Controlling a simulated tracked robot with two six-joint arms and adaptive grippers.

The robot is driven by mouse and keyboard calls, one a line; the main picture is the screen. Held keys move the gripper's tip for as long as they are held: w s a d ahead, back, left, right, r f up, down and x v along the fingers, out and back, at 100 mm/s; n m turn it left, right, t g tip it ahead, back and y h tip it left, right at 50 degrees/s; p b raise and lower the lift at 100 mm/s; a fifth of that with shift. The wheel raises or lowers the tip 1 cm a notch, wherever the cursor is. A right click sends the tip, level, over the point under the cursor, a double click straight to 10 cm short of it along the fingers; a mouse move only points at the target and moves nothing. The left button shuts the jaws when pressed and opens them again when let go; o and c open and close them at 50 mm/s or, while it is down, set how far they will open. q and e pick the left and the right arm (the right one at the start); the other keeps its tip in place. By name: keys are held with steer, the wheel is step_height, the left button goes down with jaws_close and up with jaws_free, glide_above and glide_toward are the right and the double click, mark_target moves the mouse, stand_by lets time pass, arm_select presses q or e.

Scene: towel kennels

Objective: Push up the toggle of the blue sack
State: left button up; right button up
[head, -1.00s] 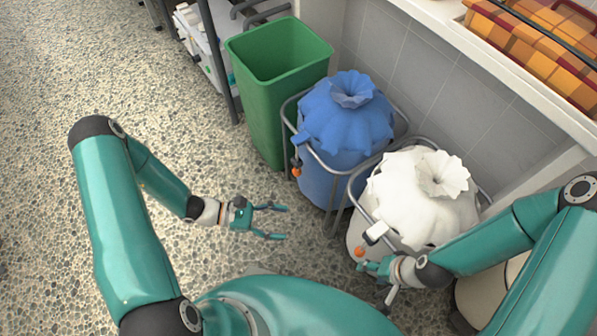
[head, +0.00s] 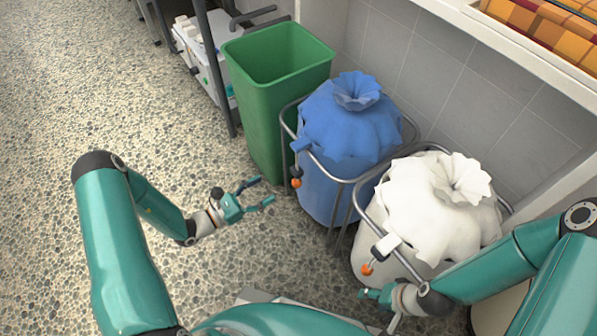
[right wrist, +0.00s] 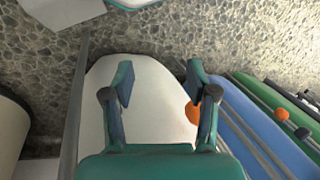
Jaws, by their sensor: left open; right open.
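The blue sack (head: 345,130) stands in a grey wire frame, its top gathered. Its orange toggle (head: 296,183) hangs on the front left, below a blue tab; the right wrist view shows an orange ball (right wrist: 282,114) beside the blue sack (right wrist: 262,140). My left gripper (head: 267,190) is open and empty, a short way left of this toggle and apart from it in the picture. My right gripper (head: 374,309) is open, low in front of the white sack (head: 425,210), just below that sack's orange toggle (head: 366,270). In the right wrist view, my right gripper (right wrist: 160,75) has that toggle (right wrist: 193,112) beside one finger.
A green bin (head: 270,120) stands left of the blue sack, with a rack (head: 215,60) behind it. A white ledge (head: 510,45) with an orange plaid item (head: 550,30) runs at upper right. The speckled floor (head: 140,90) at left is clear.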

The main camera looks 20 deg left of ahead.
mark_target(293, 173)
arm_select(q)
steer(key=b+x, duration=0.2)
steer(key=x, duration=1)
steer(key=shift+d+b, duration=0.1)
steer(key=shift+b, duration=0.3)
jaws_close()
